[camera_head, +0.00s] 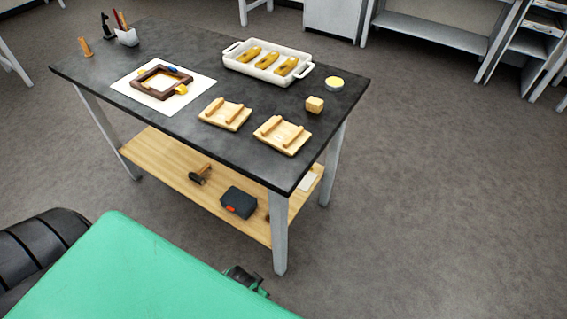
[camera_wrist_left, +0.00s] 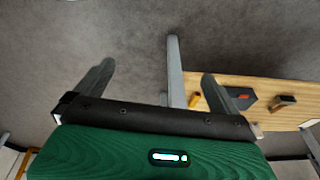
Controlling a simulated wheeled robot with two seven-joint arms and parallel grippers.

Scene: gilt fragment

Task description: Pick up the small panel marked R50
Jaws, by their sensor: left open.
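No R50 mark is readable in either view, so I cannot tell which piece is the panel. On the dark-topped table (camera_head: 180,55) sit two light wooden pieces with raised bars, a left one (camera_head: 225,114) and a right one (camera_head: 282,135). A white tray (camera_head: 268,62) holds three golden-brown pieces (camera_head: 266,60). A brown square frame (camera_head: 160,82) lies on a white sheet (camera_head: 128,86) with blue and yellow bits at it. My left gripper (camera_wrist_left: 157,72) is open and empty, apart from these things. My right gripper is not in view.
A small wooden block (camera_head: 314,104) and a round yellow-topped dish (camera_head: 334,83) stand near the table's right end. A pen cup (camera_head: 127,37) stands at the far left. Open floor lies right.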

